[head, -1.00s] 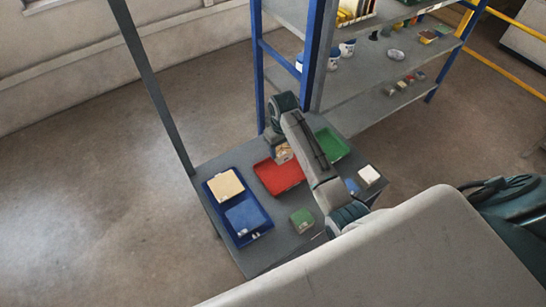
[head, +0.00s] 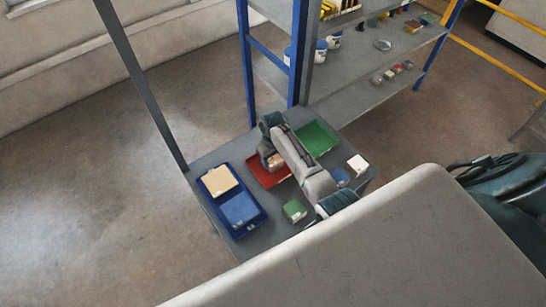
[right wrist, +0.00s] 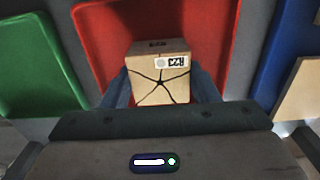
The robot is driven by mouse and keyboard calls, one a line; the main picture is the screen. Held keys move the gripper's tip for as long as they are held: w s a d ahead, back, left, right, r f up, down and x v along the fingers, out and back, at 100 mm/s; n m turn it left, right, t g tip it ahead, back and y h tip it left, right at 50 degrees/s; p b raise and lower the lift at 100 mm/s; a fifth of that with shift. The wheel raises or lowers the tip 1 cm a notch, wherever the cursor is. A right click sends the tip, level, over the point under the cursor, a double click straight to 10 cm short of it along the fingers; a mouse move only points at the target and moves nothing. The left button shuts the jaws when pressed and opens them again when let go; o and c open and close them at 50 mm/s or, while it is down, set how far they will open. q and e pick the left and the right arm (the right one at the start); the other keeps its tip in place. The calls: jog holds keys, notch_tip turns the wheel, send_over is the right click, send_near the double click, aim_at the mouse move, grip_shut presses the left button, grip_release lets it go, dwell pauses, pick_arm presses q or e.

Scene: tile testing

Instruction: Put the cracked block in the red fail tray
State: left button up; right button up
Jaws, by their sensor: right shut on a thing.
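The cracked block (right wrist: 158,82) is tan, with dark branching cracks and a white label on it. My right gripper (right wrist: 161,92) is shut on it, one finger at each side. In the head view the block (head: 275,161) shows just below my right gripper (head: 271,152). The red fail tray (head: 256,169) is behind and under the block in that view, partly hidden by my right arm. In the right wrist view the red tray (right wrist: 220,30) lies beyond the block. I cannot tell whether the block touches its floor. My left gripper is not in view.
A green tray (head: 318,139) lies right of the red one. A blue tray (head: 249,227) at left holds tan and blue pieces. A green block (head: 294,210) and a white block (head: 357,164) stand on the grey table (head: 272,238). A shelf post (head: 301,60) rises close behind.

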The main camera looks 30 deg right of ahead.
aim_at(273, 159)
jog(key=o, duration=0.5)
jog(key=shift+f, duration=0.15)
jog(key=o, duration=0.4)
jog(key=shift+o, duration=0.2)
jog(key=shift+r, duration=0.2)
notch_tip(273, 159, up, 12)
jog(key=b, duration=0.2)
